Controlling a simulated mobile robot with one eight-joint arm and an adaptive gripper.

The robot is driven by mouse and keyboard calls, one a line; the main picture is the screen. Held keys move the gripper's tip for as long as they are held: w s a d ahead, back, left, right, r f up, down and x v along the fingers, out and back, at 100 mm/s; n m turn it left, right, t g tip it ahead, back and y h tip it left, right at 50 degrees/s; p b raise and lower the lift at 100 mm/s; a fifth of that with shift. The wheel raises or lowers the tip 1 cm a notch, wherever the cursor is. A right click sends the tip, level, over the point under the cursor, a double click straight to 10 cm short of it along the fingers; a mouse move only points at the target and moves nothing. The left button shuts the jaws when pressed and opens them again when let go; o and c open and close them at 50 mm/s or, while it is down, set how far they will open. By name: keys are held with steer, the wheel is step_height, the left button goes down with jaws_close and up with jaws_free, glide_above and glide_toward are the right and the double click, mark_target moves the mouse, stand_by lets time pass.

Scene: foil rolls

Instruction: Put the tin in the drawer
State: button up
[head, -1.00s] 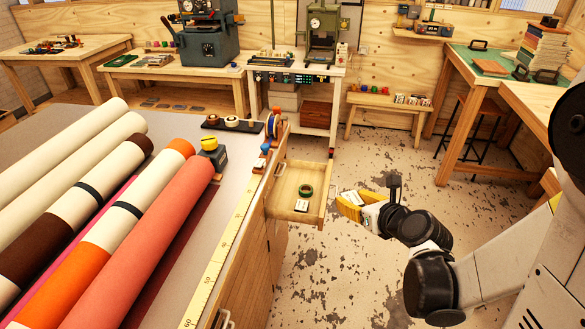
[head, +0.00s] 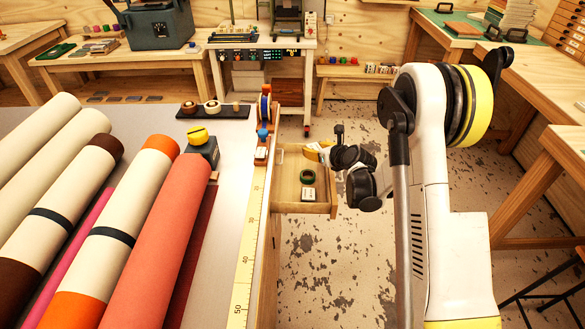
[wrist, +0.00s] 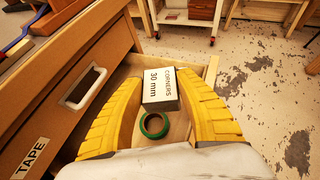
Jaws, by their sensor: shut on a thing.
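My gripper (wrist: 160,110) has yellow ribbed fingers and is shut on a small grey tin (wrist: 160,94) with a white label reading "CORNERS 30 mm". In the head view my gripper (head: 318,152) is at the far right part of the open wooden drawer (head: 292,205); there its fingers mostly hide the tin. In the wrist view the tin is in front of the open drawer (wrist: 211,72); its height above the drawer floor is hard to tell. A green ring (head: 307,176) lies in the drawer and also shows in the wrist view (wrist: 144,128).
A small white-topped item (head: 308,193) lies beside the ring in the drawer. The cabinet front (wrist: 35,115) with a "TAPE" label stands left of the drawer. Fabric rolls (head: 150,240) cover the worktable. The floor right of the drawer is clear.

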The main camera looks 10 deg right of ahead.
steer(key=b, duration=0.3)
glide_above(299, 162)
step_height(299, 162, down, 6)
steer(key=shift+w+r, duration=0.15)
steer(key=shift+r, duration=0.05)
step_height(299, 162, down, 4)
steer(key=shift+b, duration=1.1)
steer(key=shift+r, duration=0.2)
steer(key=o, duration=1.2)
steer(key=shift+f, duration=0.1)
